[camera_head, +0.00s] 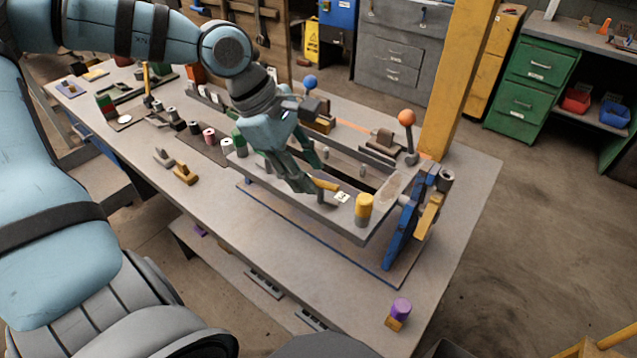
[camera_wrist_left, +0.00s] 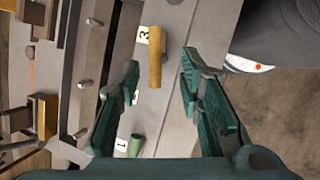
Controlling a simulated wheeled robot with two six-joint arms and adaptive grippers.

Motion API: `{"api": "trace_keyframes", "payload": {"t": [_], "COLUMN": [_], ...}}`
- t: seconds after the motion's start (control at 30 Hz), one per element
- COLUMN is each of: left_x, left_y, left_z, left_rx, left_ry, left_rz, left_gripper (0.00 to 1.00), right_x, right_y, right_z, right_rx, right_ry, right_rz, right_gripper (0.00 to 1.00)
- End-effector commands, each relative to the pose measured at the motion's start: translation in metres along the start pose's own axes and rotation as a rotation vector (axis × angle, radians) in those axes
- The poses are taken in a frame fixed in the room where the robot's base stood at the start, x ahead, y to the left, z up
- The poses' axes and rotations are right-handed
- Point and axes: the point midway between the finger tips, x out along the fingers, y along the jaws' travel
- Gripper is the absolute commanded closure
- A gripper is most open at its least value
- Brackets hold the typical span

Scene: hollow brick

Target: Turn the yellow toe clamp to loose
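The yellow toe clamp handle (camera_head: 326,185) lies on the grey fixture on the table, beside a white number label (camera_head: 342,197). In the left wrist view the handle (camera_wrist_left: 155,57) shows between my fingers, near the label 3 (camera_wrist_left: 143,35). My left gripper (camera_head: 311,183) is low over the fixture, close to the handle. Its fingers (camera_wrist_left: 160,75) are apart, with visible gaps on both sides of the handle. I cannot tell whether they touch it. A green handle (camera_wrist_left: 135,145) by label 1 shows lower in that view. My right gripper is out of view.
A blue upright plate (camera_head: 403,232) and an orange-ball lever (camera_head: 407,118) stand to the right. A purple knob (camera_head: 401,309) is near the front edge.

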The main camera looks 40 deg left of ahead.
Motion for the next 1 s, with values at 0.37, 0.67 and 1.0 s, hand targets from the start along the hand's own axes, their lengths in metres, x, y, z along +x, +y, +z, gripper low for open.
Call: {"api": "trace_keyframes", "payload": {"t": [0.37, 0.67, 1.0], "left_x": [0.044, 0.043, 0.039], "left_y": [0.000, 0.001, 0.003], "left_z": [0.001, 0.001, 0.002], "left_rx": [0.005, 0.004, 0.052], "left_ry": [0.000, -0.001, -0.010], "left_rz": [-0.002, -0.001, -0.022], "left_gripper": [0.67, 0.88, 1.00], "right_x": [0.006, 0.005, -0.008], "right_y": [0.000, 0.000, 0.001], "right_z": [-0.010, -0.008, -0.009], "right_rx": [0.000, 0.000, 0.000], "right_ry": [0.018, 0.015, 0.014], "right_rz": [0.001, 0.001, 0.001], "right_gripper": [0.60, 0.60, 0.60]}}
